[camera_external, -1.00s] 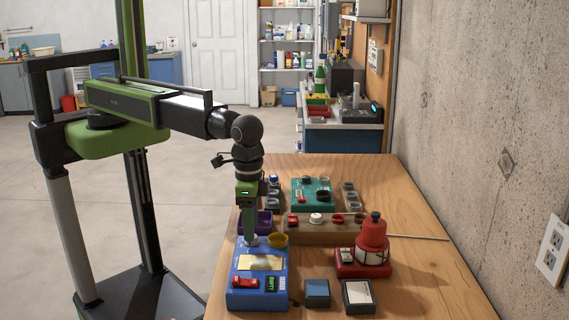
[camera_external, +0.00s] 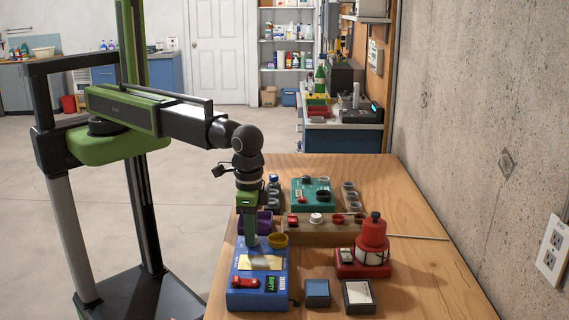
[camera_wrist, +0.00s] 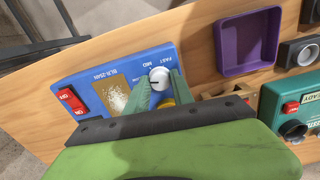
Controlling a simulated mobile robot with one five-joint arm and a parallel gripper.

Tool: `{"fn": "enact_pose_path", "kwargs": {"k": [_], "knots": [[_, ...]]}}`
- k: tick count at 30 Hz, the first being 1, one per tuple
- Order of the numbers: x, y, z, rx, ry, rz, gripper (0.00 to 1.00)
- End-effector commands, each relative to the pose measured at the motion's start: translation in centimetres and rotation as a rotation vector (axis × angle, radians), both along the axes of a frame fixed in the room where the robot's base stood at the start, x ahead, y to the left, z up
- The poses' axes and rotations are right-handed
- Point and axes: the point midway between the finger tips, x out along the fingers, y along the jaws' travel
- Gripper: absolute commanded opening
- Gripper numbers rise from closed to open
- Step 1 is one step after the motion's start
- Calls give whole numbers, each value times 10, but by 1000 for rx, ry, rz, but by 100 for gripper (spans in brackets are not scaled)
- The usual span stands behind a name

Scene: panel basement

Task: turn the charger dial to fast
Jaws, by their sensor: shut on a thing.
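The charger (camera_external: 238,268) is a blue box at the near left of the table. It also shows in the wrist view (camera_wrist: 92,68), with a pale knob, the dial (camera_wrist: 159,76), near its right end. The words FAST and MID are printed beside the dial; I cannot tell exactly which mark it points at. My gripper (camera_wrist: 163,84) is shut on the dial, with one green finger on each side. In the external view my gripper (camera_external: 251,243) points straight down at the charger's far end, and its fingers hide the dial.
A red switch (camera_wrist: 71,101) is on the charger. A teal device (camera_external: 309,188), a wooden rack (camera_external: 340,232) and a red lantern-like object (camera_external: 373,235) stand beyond.

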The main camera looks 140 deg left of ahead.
Motion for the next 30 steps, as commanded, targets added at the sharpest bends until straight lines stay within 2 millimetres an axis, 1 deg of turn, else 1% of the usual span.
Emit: {"fn": "enact_pose_path", "kwargs": {"k": [5, 11, 17, 30], "knots": [[0, 0, 0, 0, 0, -25, 0], [0, 0, 0, 0, 0, -116, 0], [0, 0, 0, 1, 1, -278, 0], [0, 1, 0, 1, 1, -697, 0]]}}
